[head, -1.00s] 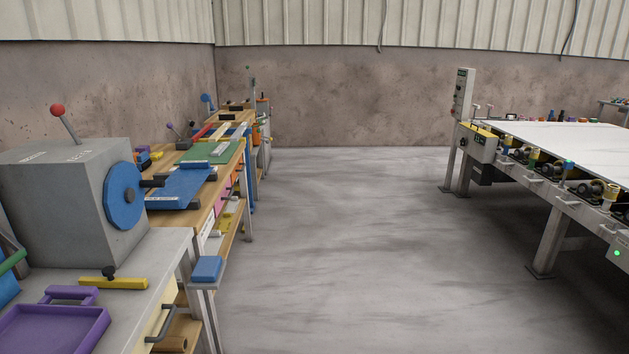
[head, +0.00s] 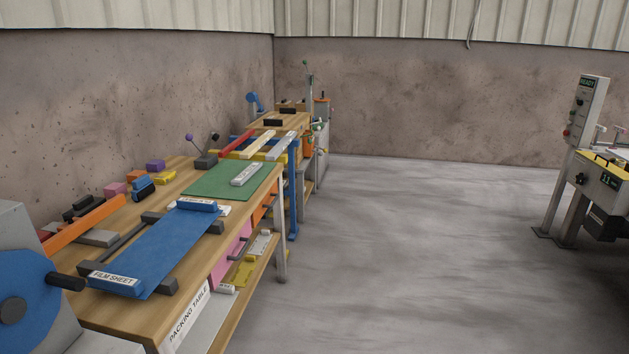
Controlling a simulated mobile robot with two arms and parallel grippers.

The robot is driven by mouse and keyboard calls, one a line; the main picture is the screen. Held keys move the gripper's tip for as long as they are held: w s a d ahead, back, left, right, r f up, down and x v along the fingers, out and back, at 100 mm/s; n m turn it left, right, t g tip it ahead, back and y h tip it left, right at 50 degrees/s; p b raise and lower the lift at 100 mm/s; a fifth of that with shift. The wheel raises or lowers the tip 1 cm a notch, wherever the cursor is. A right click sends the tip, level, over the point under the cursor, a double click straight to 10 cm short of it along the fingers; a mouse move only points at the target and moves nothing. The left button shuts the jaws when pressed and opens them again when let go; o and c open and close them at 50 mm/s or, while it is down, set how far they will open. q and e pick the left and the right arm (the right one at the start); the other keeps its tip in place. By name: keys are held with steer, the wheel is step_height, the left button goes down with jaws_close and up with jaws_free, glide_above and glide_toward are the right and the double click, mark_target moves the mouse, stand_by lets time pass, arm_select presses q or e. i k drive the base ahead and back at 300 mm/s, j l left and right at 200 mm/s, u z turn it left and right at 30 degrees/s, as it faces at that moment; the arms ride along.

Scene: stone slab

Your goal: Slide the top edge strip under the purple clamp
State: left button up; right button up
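Neither of my grippers is in view. Several long strips lie side by side at the far end of the packing table: a red strip (head: 237,142), a cream strip (head: 258,144) and a grey strip (head: 281,147). I cannot tell which, if any, is the top edge strip. A dark block with a purple-knobbed lever (head: 190,138) stands at the table's back edge, left of the strips. A small purple block (head: 155,166) lies further left. I cannot tell whether either is the purple clamp. No strip is seen under either one.
The packing table (head: 164,318) runs along the left wall, holding a blue film sheet (head: 165,245) and a green mat (head: 215,181). A grey machine with a blue wheel (head: 35,310) is at the near left. A control post (head: 587,110) stands at right. The floor between is clear.

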mark_target(245, 176)
steer(key=i+l+u, duration=0.8)
steer(key=i, duration=0.2)
steer(key=i+l+z, duration=0.2)
steer(key=i, duration=0.4)
steer(key=l, duration=0.1)
